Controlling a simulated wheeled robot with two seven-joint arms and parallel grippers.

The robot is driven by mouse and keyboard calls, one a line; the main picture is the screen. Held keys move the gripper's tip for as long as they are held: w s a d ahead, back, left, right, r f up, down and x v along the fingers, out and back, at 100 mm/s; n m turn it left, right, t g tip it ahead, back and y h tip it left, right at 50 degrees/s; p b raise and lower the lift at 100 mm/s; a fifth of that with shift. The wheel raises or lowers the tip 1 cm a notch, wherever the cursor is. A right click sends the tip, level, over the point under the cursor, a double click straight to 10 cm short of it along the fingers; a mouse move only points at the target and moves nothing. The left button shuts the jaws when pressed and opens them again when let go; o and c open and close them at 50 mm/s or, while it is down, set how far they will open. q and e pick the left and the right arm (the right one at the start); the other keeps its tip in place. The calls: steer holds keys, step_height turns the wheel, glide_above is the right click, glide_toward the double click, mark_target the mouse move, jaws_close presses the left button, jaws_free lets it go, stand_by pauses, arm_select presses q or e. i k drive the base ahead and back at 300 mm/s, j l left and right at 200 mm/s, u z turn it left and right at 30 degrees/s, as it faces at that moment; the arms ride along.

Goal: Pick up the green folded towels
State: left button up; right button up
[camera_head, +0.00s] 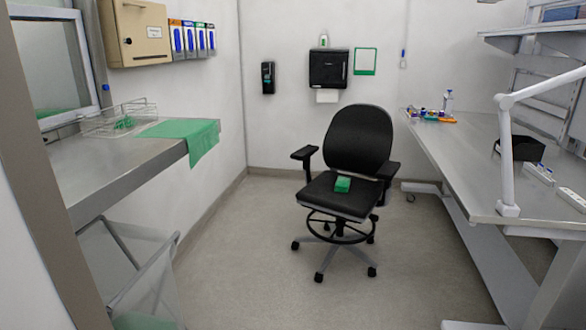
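A small green folded bundle (342,184), which looks like the folded towels, lies on the seat of the black chair (325,199) in the middle of the room. A larger green cloth (188,133) lies spread on the left metal counter and hangs over its front edge. Small green items (125,122) are in the wire basket on that counter, too small to make out. More green (145,321) shows low in the bin at bottom left. Neither of my grippers is in view.
The left counter (95,178) has a wire-framed bin (150,285) below it. A long workbench (465,160) with a white post arm (508,150) runs along the right. The chair has armrests and a wheeled base. Grey floor (260,270) is clear in front of the chair.

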mark_target(342, 184)
steer(key=i+u, duration=0.1)
steer(key=i, duration=2.3)
